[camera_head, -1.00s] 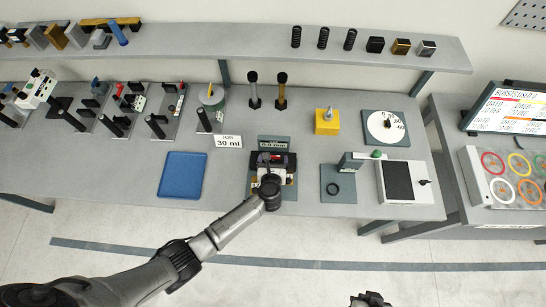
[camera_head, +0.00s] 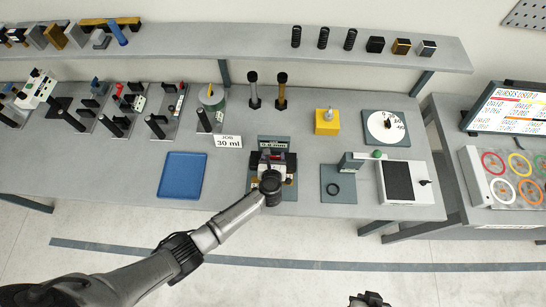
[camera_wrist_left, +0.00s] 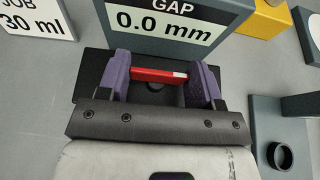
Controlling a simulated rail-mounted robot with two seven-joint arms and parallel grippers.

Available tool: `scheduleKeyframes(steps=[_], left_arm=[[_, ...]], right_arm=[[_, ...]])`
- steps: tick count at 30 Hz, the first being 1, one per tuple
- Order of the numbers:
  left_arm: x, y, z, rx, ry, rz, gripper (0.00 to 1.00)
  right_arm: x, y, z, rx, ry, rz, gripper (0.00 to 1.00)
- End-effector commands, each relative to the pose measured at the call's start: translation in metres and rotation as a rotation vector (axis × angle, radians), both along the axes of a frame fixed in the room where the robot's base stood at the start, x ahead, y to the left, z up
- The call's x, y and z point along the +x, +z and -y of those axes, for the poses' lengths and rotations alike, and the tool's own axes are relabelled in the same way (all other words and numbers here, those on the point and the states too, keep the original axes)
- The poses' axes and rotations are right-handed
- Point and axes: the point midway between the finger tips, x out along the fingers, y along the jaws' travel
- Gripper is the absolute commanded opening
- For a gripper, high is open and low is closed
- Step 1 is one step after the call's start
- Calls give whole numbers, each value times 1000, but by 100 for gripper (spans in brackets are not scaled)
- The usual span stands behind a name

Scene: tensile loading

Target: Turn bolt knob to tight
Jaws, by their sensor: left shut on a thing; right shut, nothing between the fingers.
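The bolt knob, a red bar with a white mark near its right end, shows in the left wrist view (camera_wrist_left: 158,75). It spans the space between the purple fingers of my left gripper (camera_wrist_left: 163,80), which is shut on it. In the head view my left gripper (camera_head: 271,165) is over the fixture at the table's front middle and hides most of the knob. Behind it stands a sign reading "GAP 0.0 mm" (camera_wrist_left: 165,20). The knob sits above a black block (camera_wrist_left: 90,75). My right gripper (camera_head: 370,299) shows only partly at the bottom edge, away from the table.
A blue tray (camera_head: 183,175) lies left of the fixture, with a "JOB 30 ml" card (camera_head: 227,141) behind it. A dark plate with a ring (camera_head: 338,184) and a white device with a black panel (camera_head: 403,181) are to the right.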

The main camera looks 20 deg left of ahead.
Motion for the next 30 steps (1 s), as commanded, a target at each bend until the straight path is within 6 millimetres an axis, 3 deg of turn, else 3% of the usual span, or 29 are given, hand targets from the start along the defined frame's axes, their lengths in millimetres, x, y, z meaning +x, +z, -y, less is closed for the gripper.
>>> scheduleKeyframes(steps=[5,11,24,30], left_arm=[[0,0,0,0,0,0,36],[0,1,0,-5,-53,-5,36],[-1,1,-4,2,-357,-3,36],[-1,0,-3,1,-398,-1,36]], right_arm=[[0,0,2,-7,4,0,0],[0,4,3,-9,6,0,0],[0,29,1,-4,2,1,0],[0,30,0,1,-1,1,0]])
